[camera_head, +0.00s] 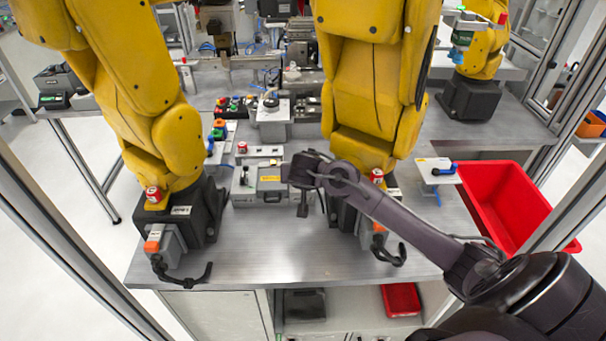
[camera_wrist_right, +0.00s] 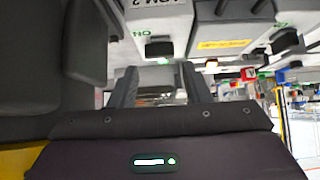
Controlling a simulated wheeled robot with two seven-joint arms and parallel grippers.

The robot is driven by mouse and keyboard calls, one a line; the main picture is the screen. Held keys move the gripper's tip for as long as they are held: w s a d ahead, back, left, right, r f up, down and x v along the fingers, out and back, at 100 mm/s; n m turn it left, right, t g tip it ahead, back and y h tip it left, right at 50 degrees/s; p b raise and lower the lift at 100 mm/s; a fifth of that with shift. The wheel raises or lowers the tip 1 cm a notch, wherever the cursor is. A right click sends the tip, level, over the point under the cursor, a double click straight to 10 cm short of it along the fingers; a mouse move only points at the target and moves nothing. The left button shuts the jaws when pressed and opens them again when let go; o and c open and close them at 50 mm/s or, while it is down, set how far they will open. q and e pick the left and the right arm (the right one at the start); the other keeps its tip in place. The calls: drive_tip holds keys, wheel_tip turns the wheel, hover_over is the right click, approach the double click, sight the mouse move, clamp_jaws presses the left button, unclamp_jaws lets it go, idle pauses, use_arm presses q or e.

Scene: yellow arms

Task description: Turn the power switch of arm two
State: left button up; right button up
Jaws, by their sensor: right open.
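A light grey box (camera_wrist_right: 150,20) with a partly readable label ending in "2" appears upside down in the right wrist view. It carries a black rotary switch (camera_wrist_right: 158,47) with green "ON" lettering beside it. My right gripper (camera_wrist_right: 160,78) is open, its two fingers apart and pointing toward this switch, with nothing seen between them. In the head view my right gripper (camera_head: 303,203) hangs just right of a grey box with a yellow label (camera_head: 272,178); it hides much of what is behind it. My left gripper is not in view.
Two yellow robot arms (camera_head: 150,110) (camera_head: 365,90) stand on the metal table (camera_head: 270,255), on either side of the boxes. A red bin (camera_head: 500,205) is at the right. The table front is mostly clear.

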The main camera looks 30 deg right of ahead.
drive_tip(key=x, duration=0.4)
drive_tip(key=shift+w+d+f, duration=0.1)
